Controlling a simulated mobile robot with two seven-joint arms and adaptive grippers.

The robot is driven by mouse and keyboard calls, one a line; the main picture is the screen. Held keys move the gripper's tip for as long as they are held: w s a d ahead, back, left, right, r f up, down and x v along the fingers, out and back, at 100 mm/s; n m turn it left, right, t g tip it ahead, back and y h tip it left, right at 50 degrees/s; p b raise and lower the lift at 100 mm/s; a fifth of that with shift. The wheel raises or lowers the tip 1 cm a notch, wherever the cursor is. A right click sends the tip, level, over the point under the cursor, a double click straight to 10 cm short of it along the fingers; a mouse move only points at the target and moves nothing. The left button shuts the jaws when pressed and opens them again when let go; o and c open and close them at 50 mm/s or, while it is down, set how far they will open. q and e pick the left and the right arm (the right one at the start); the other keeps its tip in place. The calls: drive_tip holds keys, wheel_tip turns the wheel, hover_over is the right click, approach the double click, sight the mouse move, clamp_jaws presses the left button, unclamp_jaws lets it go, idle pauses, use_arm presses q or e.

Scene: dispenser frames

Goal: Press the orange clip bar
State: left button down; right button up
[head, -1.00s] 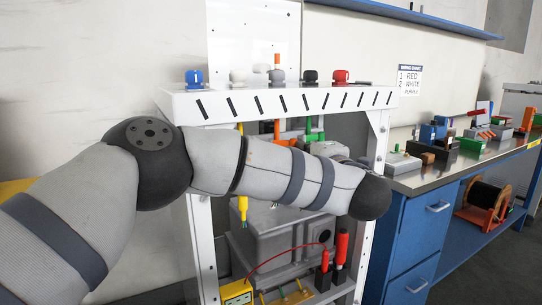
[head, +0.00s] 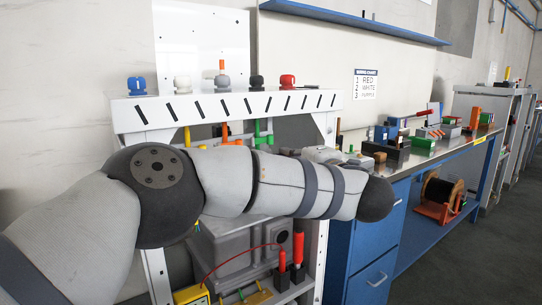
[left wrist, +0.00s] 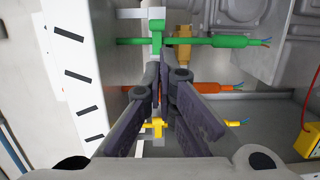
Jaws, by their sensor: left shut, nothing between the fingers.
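In the head view the orange clip (head: 224,131) shows under the white frame's top beam, between yellow and green (head: 263,132) ones; my left forearm covers what lies below. In the left wrist view my left gripper (left wrist: 162,80) is shut and empty, its fingers reaching in among the clips. An orange cable (left wrist: 205,87) runs out to the right from behind the fingers. The fingers hide where it meets its clip, so I cannot tell whether they touch the bar. A green clip (left wrist: 155,30) is above the fingertips, a yellow clip (left wrist: 155,126) below. My right gripper is out of view.
The slotted white beam (head: 225,106) carries several coloured knobs and borders the left side of the wrist view. A grey box (head: 235,245) sits inside the frame. A blue workbench (head: 370,240) with loose parts stands to the right.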

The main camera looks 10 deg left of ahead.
use_arm(q)
drive_tip(key=d, duration=0.2)
drive_tip(key=s+d, duration=0.1)
drive_tip(key=d, duration=0.1)
drive_tip(key=shift+s+d+b, duration=0.15)
drive_tip(key=shift+d+b, duration=0.2)
drive_tip(key=shift+b, duration=0.05)
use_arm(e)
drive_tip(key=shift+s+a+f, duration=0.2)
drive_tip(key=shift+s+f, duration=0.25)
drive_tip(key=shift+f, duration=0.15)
